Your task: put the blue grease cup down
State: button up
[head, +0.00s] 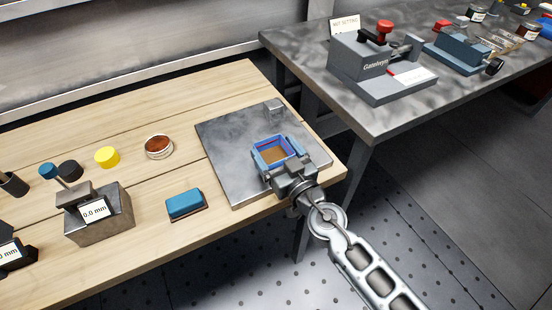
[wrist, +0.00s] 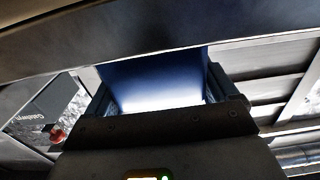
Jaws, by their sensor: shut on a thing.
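The blue grease cup (head: 259,159) is a square, open-topped blue cup with brownish contents. My gripper (head: 287,168) is shut on its near side, at the front right of the grey metal plate (head: 226,172) on the wooden bench. The cup looks upright over the plate; I cannot tell whether its base touches it. In the wrist view the blue wall of the cup (wrist: 155,82) fills the space between the dark fingers, and the cup's inside is hidden there.
A small metal block (head: 274,109) stands at the plate's back. Left of the plate are a blue block (head: 185,204), a round tin (head: 159,146), a yellow cylinder (head: 107,157) and a gauge block (head: 103,222). The plate's left half is clear. A metal table (head: 360,118) stands at right.

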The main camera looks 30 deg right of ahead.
jog(key=shift+f, duration=0.3)
jog(key=o, duration=0.8)
jog(key=shift+s, duration=0.2)
jog(key=s+b, duration=0.4)
jog(key=s, duration=0.7)
jog(key=shift+s, duration=0.35)
jog(key=shift+r, duration=0.1)
